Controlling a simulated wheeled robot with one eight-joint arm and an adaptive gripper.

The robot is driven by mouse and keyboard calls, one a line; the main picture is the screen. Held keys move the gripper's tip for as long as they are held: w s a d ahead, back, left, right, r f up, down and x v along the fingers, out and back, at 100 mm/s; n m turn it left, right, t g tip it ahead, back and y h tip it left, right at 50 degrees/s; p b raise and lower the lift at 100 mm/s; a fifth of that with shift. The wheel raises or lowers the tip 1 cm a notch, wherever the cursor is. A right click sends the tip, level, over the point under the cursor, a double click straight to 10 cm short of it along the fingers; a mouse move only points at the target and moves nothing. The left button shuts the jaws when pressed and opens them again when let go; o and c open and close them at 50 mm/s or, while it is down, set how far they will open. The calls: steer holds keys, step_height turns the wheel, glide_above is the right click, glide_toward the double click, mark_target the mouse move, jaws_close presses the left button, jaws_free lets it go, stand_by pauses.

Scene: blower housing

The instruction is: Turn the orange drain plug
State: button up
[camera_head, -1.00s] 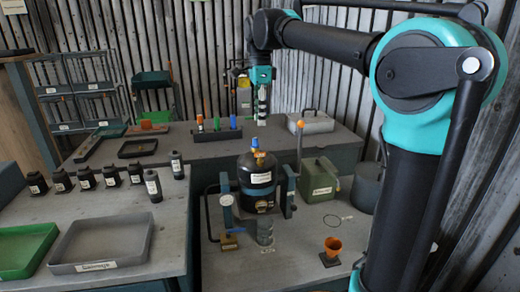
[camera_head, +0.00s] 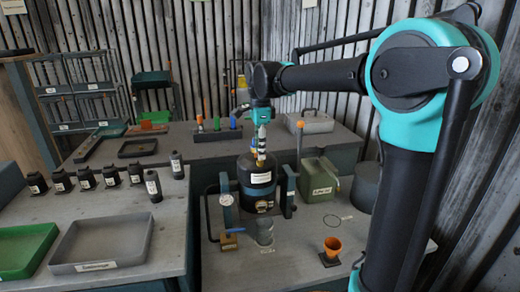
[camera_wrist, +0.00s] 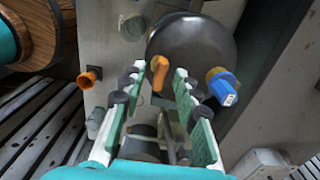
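The black tank (camera_head: 258,180) stands on the lower bench with a pale label on its front. It fills the upper middle of the wrist view (camera_wrist: 195,45). An orange handle-like plug (camera_wrist: 160,70) shows at the tank's near edge in the wrist view. I take it for the drain plug. A blue cap with an orange base (camera_wrist: 222,86) is to its right. My gripper (camera_wrist: 160,80) is open, its two fingers on either side of the orange plug with gaps visible. In the head view my gripper (camera_head: 261,155) points down at the tank's top and hides the fittings there.
An orange funnel (camera_head: 333,246) stands at the bench's front right. A green canister (camera_head: 318,180) is right of the tank. A gauge (camera_head: 226,200) and a grey cylinder (camera_head: 265,232) stand close by. Trays and black bottles occupy the left bench.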

steer(key=shift+c, duration=0.2)
jaws_close()
